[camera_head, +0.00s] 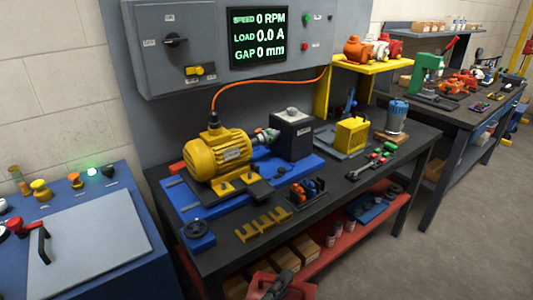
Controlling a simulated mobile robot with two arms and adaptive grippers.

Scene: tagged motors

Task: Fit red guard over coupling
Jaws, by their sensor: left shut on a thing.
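A red piece that looks like the red guard (301,291) shows at the bottom edge, partly cut off by the frame. My left gripper (282,282) is at this piece, shut on it, low in front of the bench and well away from the coupling. My right gripper is not in view.
The dark bench (333,187) also carries a yellow finned box (352,135), a blue-grey cylinder (396,115), hand tools and a yellow rack (262,225). An orange cable (255,85) arches above the motor. A control box (190,72) with a screen hangs behind.

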